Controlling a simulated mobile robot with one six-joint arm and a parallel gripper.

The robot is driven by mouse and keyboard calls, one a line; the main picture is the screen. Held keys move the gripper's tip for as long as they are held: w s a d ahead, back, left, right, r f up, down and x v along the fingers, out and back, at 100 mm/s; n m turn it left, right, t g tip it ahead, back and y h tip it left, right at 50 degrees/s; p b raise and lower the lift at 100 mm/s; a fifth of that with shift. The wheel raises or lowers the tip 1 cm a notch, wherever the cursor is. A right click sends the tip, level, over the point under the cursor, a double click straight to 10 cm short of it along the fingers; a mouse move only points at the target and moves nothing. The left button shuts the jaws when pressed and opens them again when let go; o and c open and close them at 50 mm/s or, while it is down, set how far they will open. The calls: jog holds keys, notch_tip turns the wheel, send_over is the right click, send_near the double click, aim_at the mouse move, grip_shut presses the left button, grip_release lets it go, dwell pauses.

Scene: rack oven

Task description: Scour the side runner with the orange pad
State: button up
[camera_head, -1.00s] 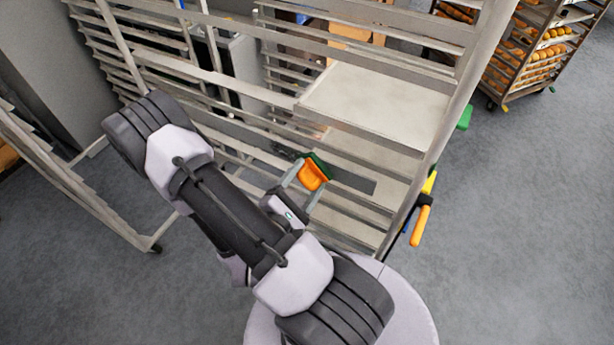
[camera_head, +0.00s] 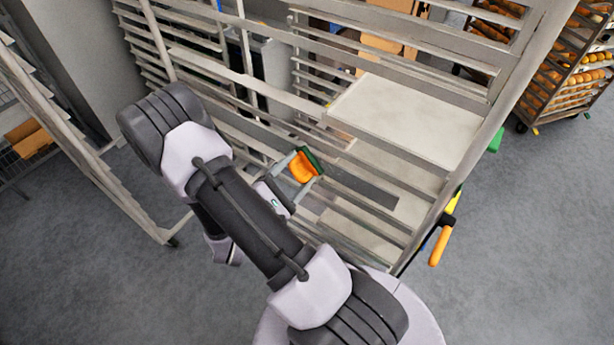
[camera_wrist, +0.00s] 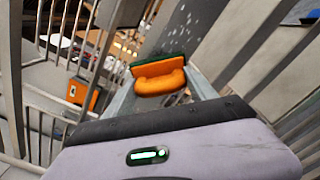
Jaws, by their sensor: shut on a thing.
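The orange pad (camera_head: 303,167) has an orange grip and a dark green scouring face. My gripper (camera_head: 297,170) is shut on it, a finger on each side. In the wrist view the orange pad (camera_wrist: 160,80) sits between the fingers, its green face turned away from my gripper. The side runners (camera_head: 255,130) are long metal rails on the near side of the rack. The pad is close to one of them in the head view. I cannot tell whether its green face touches the metal. A dark speckled strip (camera_wrist: 190,25) shows just beyond the pad in the wrist view.
Pale trays (camera_head: 410,120) lie on the rack's right half. Tools with yellow and orange handles (camera_head: 440,245) hang at its right post. Another rack (camera_head: 90,140) stands at left, and a bread rack (camera_head: 560,70) at back right.

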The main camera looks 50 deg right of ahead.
jog(key=shift+w+a+b, duration=0.15)
jog(key=shift+w+b, duration=0.15)
jog(key=shift+w, duration=1.9)
jog(key=shift+s+a, duration=0.2)
jog(key=shift+a, duration=2.7)
jog(key=a, duration=0.3)
jog(key=shift+s, duration=0.15)
